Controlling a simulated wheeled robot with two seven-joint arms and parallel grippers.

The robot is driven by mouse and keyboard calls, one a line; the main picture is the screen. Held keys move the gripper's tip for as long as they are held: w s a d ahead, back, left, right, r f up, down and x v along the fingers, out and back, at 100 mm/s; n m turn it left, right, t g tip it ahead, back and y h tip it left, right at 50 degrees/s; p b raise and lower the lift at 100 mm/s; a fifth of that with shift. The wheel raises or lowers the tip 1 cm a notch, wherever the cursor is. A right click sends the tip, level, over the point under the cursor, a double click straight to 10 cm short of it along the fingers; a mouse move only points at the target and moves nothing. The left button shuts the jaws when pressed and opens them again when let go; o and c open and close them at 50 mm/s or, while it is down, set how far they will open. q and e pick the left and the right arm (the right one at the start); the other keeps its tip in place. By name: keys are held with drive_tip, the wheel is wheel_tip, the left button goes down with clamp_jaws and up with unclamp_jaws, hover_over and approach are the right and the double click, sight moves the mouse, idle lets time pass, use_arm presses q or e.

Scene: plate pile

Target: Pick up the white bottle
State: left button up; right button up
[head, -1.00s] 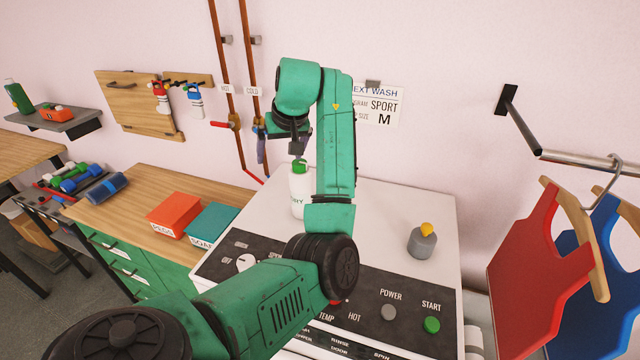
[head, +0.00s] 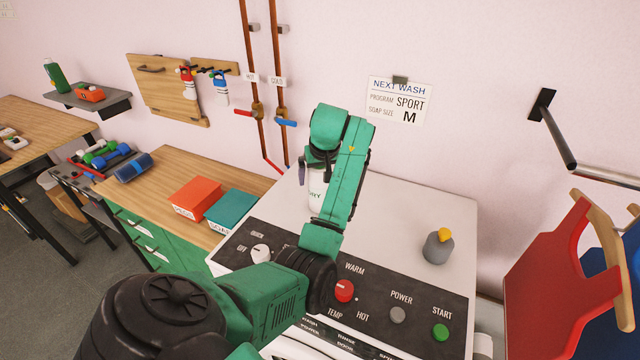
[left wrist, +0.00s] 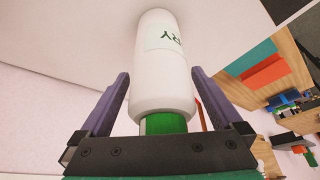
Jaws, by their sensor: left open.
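The white bottle (head: 317,188) stands on top of the white washing machine (head: 395,205), mostly hidden behind my left arm in the head view. In the left wrist view the bottle (left wrist: 162,70) has a white body with green letters, and its green cap (left wrist: 165,123) is close to my palm. My left gripper (head: 317,172) is over the bottle from above. Its two purple-grey fingers are open, one on each side of the bottle, with a visible gap on the left wrist view's left side; contact on the right is unclear. My right gripper is out of view.
A grey bottle with a yellow cap (head: 437,247) stands to the right on the machine. The orange box (head: 196,198) and teal box (head: 231,209) sit on the wooden counter at left. The machine top between the bottles is clear.

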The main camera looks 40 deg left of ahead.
use_arm(q)
drive_tip(key=shift+s+a+f, duration=0.15)
clamp_jaws()
